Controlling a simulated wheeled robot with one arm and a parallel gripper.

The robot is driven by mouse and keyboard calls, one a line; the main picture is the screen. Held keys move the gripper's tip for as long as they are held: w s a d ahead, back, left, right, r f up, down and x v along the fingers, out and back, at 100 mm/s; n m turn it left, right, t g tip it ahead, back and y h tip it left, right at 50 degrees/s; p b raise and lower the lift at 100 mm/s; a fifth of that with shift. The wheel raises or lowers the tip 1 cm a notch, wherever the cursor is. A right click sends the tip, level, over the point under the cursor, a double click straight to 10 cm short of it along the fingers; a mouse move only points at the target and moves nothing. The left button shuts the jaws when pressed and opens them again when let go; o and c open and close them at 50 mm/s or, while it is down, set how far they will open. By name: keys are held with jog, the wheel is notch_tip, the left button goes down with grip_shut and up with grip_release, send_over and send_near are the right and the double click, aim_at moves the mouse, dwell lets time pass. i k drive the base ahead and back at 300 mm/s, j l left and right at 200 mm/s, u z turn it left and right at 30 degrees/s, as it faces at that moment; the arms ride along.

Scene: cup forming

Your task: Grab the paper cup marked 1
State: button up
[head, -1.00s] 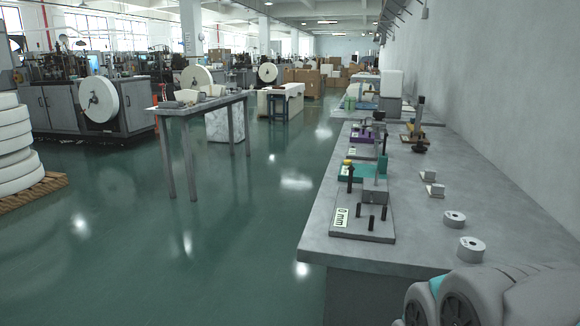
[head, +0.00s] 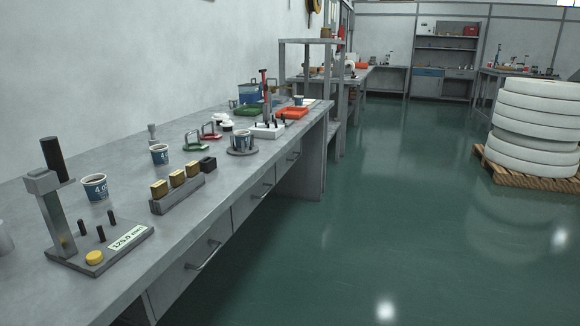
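A paper cup (head: 95,187) with a blue band and white print that seems to start with 4 stands upright on the bench at the left. A second such cup (head: 160,154) stands farther back; its print also seems to start with 4. A third cup (head: 242,141) stands on a round grey base (head: 242,151) near the bench's front edge. A small cup-like thing (head: 298,100) shows at the far end, too small to read. I cannot make out a mark 1 on any cup. My gripper is not in view.
Open green floor (head: 400,230) lies to the right, with stacked white rolls (head: 535,125) on a pallet (head: 540,180).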

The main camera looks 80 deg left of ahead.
aim_at(95, 186)
jog(key=u, duration=3.75)
jog(key=i+j+z, duration=0.1)
jog(key=j, duration=0.1)
